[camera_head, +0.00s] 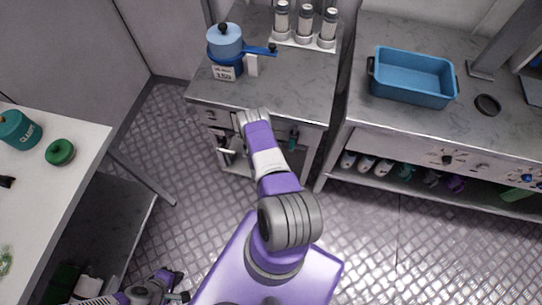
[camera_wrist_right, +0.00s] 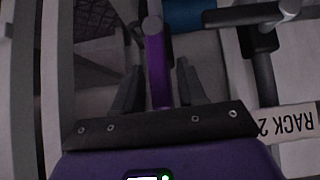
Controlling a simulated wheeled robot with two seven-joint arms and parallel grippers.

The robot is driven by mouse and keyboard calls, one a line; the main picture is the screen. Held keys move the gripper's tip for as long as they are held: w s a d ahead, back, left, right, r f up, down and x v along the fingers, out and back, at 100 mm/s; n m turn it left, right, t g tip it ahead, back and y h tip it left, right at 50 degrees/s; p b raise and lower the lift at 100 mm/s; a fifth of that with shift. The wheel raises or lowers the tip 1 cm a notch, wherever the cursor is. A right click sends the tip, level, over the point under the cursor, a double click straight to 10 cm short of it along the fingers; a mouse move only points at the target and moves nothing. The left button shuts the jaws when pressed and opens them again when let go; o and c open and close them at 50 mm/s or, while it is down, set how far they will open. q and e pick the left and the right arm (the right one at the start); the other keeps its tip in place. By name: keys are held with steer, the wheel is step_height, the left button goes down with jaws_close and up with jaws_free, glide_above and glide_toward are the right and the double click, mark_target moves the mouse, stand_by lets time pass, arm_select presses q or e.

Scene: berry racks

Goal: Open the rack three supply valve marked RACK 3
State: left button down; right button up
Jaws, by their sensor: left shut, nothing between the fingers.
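In the right wrist view, a narrow purple bar (camera_wrist_right: 157,70) with a grey top stands between the two dark fingers of my right gripper (camera_wrist_right: 160,88). The fingers are apart, with gaps visible beside the bar. To the right, a grey handle on a dark stem (camera_wrist_right: 265,65) stands by a white label (camera_wrist_right: 285,122) reading RACK 2 upside down. No RACK 3 marking is readable. In the head view, my left gripper (camera_head: 178,287) is low at the lower left, shut and empty. The front of the reaching arm is at the small table's front edge, partly hiding fittings below.
The small grey table (camera_head: 295,85) carries a blue pot (camera_head: 225,42) and several white-and-grey cylinders. A blue tub (camera_head: 412,78) sits on the right bench (camera_head: 500,120). A white table (camera_head: 90,145) holds green items at left. Open tread-plate floor lies between them.

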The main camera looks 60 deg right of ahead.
steer(key=shift+o, duration=0.3)
steer(key=shift+a+r, duration=0.1)
steer(key=p+v, duration=0.2)
steer(key=v, duration=0.5)
steer(key=shift+p, duration=0.3)
steer(key=shift+a+r, duration=0.1)
steer(key=shift+a, duration=0.05)
steer(key=w+a+r+n+t+y, duration=0.1)
steer(key=w+a+r+n+y, duration=0.15)
steer(key=a, duration=0.65)
steer(key=w+a+r+n+y, duration=0.2)
steer(key=w+a+r+y, duration=0.15)
steer(key=a, duration=0.55)
steer(key=s+a+r+n+g+y, duration=0.1)
steer(key=s+a+r+n+y, duration=0.1)
steer(key=a, duration=0.4)
steer(key=s+a+r+n+g+y, duration=0.1)
steer(key=s+a+r+n+y, duration=0.1)
steer(key=a+r, duration=0.3)
steer(key=s+a+r+n+g+y, duration=0.1)
steer(key=a+r+n+y, duration=0.1)
steer(key=a, duration=0.5)
step_height(320, 180, up, 2)
steer(key=shift+s+a+r+n+y, duration=0.1)
steer(key=shift+s+a+n+y, duration=0.25)
steer(key=shift+n, duration=0.4)
